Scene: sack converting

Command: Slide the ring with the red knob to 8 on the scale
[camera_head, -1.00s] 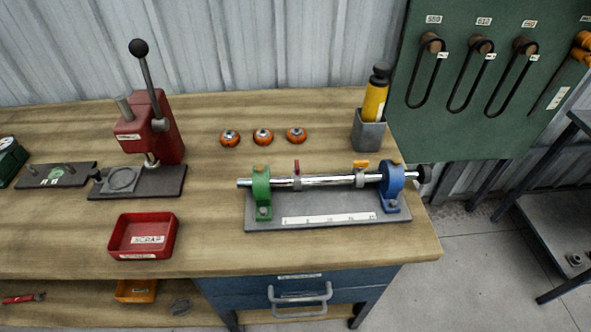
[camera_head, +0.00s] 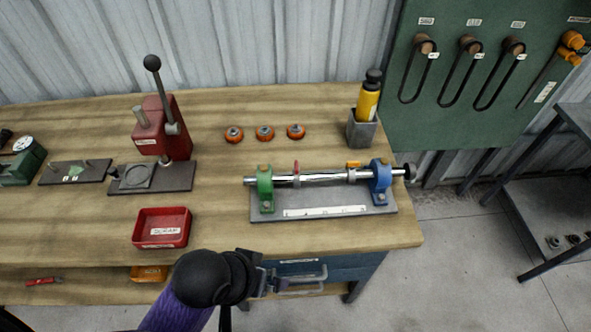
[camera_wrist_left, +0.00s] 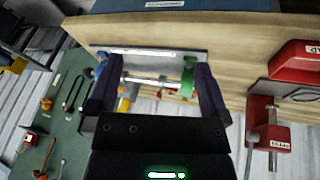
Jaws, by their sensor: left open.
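The ring with the red knob (camera_head: 296,177) sits on a shiny horizontal shaft (camera_head: 325,180), close to the green support (camera_head: 265,187) at the left. My left gripper (camera_head: 272,280) is in front of the bench edge, apart from the fixture. In the left wrist view its fingers (camera_wrist_left: 155,75) are open and empty, with the shaft visible between them. My right gripper is out of view.
A red scrap tray (camera_head: 162,243) stands on the bench, left of the fixture. Behind it is a red lever press (camera_head: 163,125). Several orange round parts (camera_head: 265,133) and a yellow bottle in a grey holder (camera_head: 362,130) stand behind the fixture. A drawer handle (camera_head: 300,278) is below.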

